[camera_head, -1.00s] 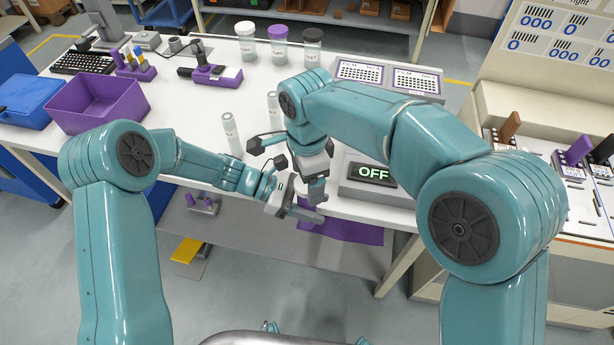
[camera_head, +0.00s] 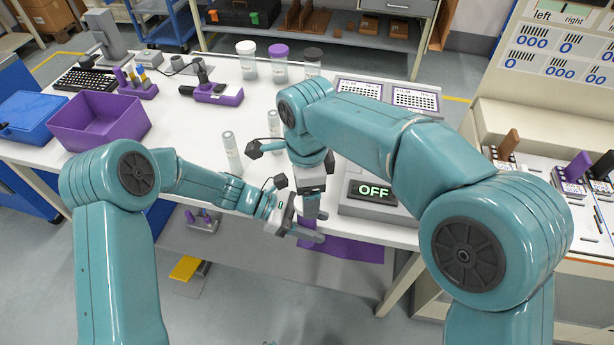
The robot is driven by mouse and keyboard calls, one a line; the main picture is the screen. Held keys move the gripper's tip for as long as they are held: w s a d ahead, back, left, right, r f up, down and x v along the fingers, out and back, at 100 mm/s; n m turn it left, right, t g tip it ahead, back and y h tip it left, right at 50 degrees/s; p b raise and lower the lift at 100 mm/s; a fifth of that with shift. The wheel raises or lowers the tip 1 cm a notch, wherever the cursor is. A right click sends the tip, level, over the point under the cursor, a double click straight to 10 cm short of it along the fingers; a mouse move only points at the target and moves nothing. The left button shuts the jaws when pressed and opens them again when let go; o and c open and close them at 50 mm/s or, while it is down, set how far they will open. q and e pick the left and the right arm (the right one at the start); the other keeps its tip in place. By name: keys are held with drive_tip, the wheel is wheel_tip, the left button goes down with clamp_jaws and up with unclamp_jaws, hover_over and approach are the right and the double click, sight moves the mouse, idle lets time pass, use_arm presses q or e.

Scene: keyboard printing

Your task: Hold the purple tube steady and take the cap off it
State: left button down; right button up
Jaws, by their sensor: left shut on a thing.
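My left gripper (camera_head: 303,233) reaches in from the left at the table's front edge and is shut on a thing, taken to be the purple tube. The tube is mostly hidden by the fingers and the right hand, and its cap cannot be made out. My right gripper (camera_head: 311,211) points down directly above the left fingers, very close to them. Whether its fingers are open or shut does not show.
A purple cloth (camera_head: 350,249) hangs at the front edge. Two clear tubes (camera_head: 232,153) stand behind the hands. A purple bin (camera_head: 99,120) and several lidded jars (camera_head: 279,65) stand farther back.

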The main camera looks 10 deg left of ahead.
sight(307, 224)
drive_tip(key=shift+f, duration=1.2)
drive_tip(key=c, duration=1.1)
drive_tip(key=shift+n, duration=1.7)
drive_tip(key=o, duration=1.2)
